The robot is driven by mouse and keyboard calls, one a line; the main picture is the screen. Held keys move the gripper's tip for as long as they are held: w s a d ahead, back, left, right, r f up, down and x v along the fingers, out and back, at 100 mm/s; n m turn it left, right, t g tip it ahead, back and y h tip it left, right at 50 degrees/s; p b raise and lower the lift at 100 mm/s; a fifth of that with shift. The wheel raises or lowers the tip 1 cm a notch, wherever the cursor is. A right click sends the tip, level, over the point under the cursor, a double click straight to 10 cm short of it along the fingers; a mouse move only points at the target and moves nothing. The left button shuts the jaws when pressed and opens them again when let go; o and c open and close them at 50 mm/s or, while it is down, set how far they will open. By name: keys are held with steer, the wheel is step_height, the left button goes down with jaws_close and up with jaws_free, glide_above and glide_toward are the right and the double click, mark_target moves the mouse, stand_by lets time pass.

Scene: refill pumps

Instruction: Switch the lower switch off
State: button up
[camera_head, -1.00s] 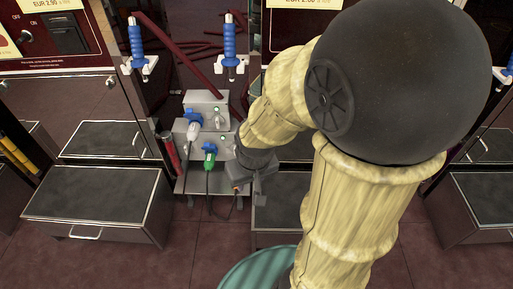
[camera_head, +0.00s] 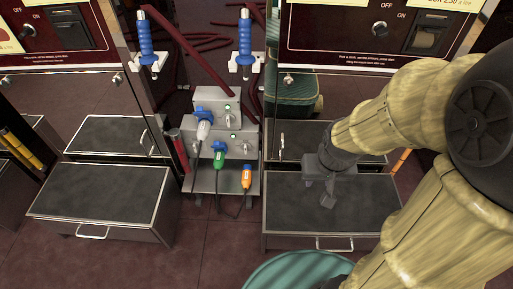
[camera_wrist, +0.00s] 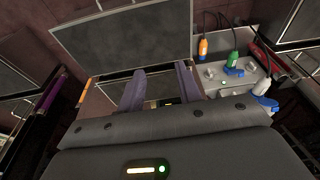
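Two stacked grey switch boxes stand at the centre of the head view. The upper box (camera_head: 231,106) and the lower box (camera_head: 232,138) each carry a grey rotary knob: the upper knob (camera_head: 225,118) and the lower knob (camera_head: 246,148). Their exact positions are too small to read. The boxes also show at the right of the wrist view (camera_wrist: 243,82). My gripper (camera_head: 321,194) is to the right of the boxes, over a drawer unit, away from both knobs. In the wrist view its two fingers (camera_wrist: 161,72) are apart with nothing between them.
A blue-and-white plug (camera_head: 204,124), a green plug (camera_head: 219,158) and an orange plug (camera_head: 247,177) with cables are at the boxes. Blue-handled nozzles (camera_head: 145,38) hang above. Dark-topped drawer units (camera_head: 100,195) flank the boxes. The floor in front is clear.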

mark_target(245, 148)
stand_by(0.3)
steer(key=w+a+f+m+t+b, duration=0.1)
steer(key=w+a+f+t+b, duration=0.25)
steer(key=w+a+f, duration=0.45)
steer(key=w+a+f+m+t+b, duration=0.1)
steer(key=w+a+f+t+b, duration=0.3)
steer(key=w+f, duration=0.75)
steer(key=a+f+n+t+b, duration=0.1)
steer(key=a+f+t+b, duration=0.7)
steer(key=f, duration=0.7)
steer(key=shift+w+a+n+h, duration=0.3)
steer(key=shift+w+a+n, duration=0.1)
steer(key=shift+a, duration=0.15)
steer(key=shift+a, duration=0.1)
steer(key=w+b, duration=0.3)
steer(key=w, duration=0.2)
steer(key=w+b, duration=0.2)
steer(key=w, duration=0.3)
steer(key=w+b, duration=0.3)
steer(key=w, duration=0.3)
steer(key=shift+d+f+b, duration=0.2)
steer(key=shift+d+b, duration=0.1)
steer(key=shift+d, duration=0.1)
steer(key=shift+w+r, duration=0.2)
steer(key=shift+w, duration=0.45)
